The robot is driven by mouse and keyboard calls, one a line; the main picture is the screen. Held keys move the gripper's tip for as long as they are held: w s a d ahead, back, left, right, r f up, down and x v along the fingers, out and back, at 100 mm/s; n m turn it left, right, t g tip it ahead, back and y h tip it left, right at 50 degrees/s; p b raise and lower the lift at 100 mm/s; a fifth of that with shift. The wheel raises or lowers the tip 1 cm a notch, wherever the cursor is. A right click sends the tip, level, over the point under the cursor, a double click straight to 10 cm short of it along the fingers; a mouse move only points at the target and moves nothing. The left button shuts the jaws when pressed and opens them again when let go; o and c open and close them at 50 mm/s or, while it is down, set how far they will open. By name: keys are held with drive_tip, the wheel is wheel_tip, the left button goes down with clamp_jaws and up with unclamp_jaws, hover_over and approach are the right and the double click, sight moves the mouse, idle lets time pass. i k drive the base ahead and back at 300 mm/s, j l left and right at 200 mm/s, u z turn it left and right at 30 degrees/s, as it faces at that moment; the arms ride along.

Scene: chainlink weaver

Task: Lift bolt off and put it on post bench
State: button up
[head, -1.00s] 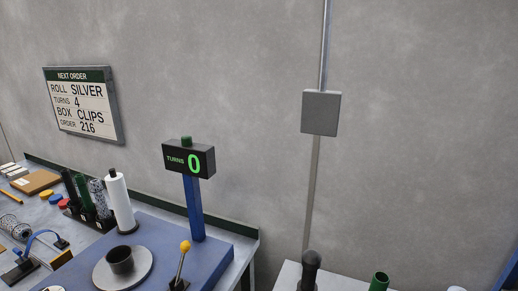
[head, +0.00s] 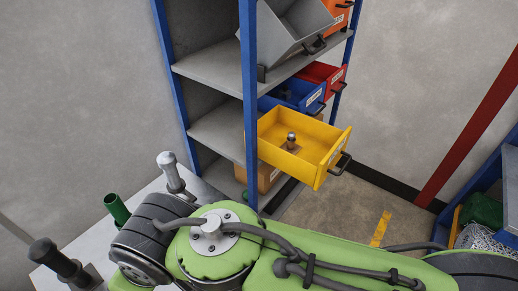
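My gripper is out of view; only my green arm crosses the bottom of the head view. A pale bench top (head: 88,222), perhaps the post bench, shows at the lower left, partly hidden by my arm. On it stand a dark post with a rounded top (head: 57,262), a green tube (head: 117,209) and a grey post with a knob (head: 173,174). I cannot pick out the bolt with certainty.
A blue-framed shelf (head: 250,105) stands behind the bench. Its yellow drawer (head: 318,165) is pulled out and holds a small peg on a brown base (head: 290,143). Blue (head: 293,95) and red (head: 322,76) drawers sit above.

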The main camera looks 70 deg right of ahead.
sight(290, 135)
drive_tip(key=z, duration=2.8)
